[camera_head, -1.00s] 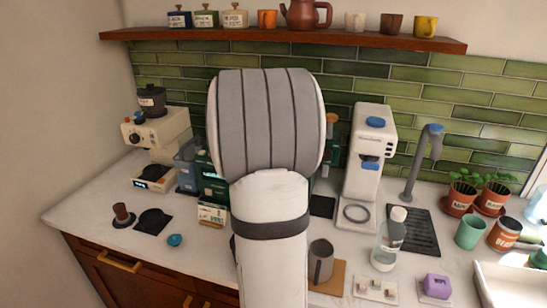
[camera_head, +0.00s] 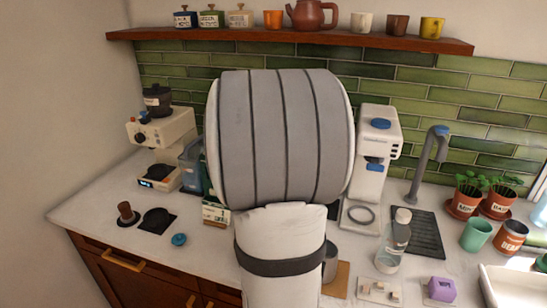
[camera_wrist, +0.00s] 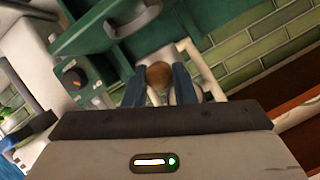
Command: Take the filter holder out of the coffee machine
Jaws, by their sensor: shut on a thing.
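The green coffee machine (camera_wrist: 97,42) fills the upper left of the wrist view, tilted in the picture. In the head view my arm hides almost all of it. My gripper (camera_wrist: 161,84), with blue fingers, is shut on the filter holder (camera_wrist: 158,72). The round brown wooden end of its handle shows between the fingers. The rest of the filter holder is mostly hidden behind the fingers and handle end, so I cannot tell whether it is still seated in the machine. My gripper is hidden behind my arm in the head view.
A grinder (camera_head: 166,135) stands left. A white water dispenser (camera_head: 376,145), a glass bottle (camera_head: 394,240) and a grey mug (camera_head: 330,262) stand right of my arm. A dark tamper (camera_head: 127,213) and a blue knob-like item (camera_head: 179,239) lie front left. A wooden shelf (camera_head: 290,38) runs above.

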